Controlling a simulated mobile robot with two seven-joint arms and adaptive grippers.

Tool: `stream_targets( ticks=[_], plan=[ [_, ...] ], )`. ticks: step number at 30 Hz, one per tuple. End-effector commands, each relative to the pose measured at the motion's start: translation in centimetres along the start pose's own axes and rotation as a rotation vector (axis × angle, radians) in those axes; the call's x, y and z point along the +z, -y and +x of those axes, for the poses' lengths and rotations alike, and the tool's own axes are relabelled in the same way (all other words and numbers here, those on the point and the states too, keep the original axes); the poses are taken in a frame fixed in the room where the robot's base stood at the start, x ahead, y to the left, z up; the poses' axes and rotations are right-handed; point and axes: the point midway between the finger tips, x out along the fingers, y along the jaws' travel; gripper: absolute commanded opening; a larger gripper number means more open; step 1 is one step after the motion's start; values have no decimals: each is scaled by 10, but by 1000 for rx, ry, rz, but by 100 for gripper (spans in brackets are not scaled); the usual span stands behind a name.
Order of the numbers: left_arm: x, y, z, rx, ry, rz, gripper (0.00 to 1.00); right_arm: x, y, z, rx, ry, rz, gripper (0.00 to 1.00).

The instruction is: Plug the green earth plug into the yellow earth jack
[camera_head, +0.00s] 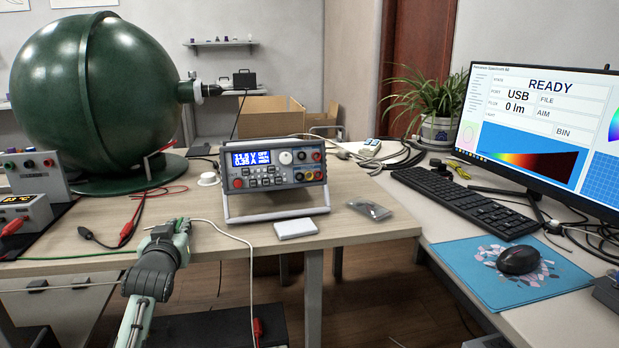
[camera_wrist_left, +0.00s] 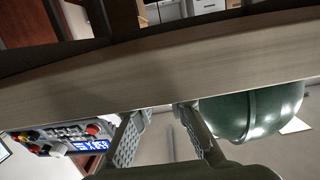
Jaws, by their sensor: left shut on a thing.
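My left gripper (camera_head: 170,228) is at the table's front edge, left of the power supply (camera_head: 275,178). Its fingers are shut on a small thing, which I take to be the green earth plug. A green lead (camera_head: 75,257) runs in from the left to the gripper; the plug itself is too hidden to make out. The yellow earth jack (camera_head: 309,176) is on the lower right of the power supply's front, apart from the gripper. In the left wrist view the two fingers (camera_wrist_left: 160,118) show, with the power supply (camera_wrist_left: 70,140) at lower left. My right gripper is not in view.
Red and black clip leads (camera_head: 128,232) lie left of the gripper. A white cable (camera_head: 249,262) hangs over the table edge. The green sphere (camera_head: 95,90) stands behind.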

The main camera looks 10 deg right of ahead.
Motion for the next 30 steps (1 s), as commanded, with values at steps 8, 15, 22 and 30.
stream_targets(
  ticks=[8, 15, 22, 30],
  plan=[
    [7, 0, 1, 0, 1, 0, 0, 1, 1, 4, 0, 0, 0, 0],
    [8, 0, 1, 0, 3, 0, 38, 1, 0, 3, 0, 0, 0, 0],
    [9, 0, 1, -1, 5, 0, 38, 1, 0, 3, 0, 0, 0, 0],
    [6, 0, -17, 0, 9, -1, 38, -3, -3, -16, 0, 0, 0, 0]
  ],
)
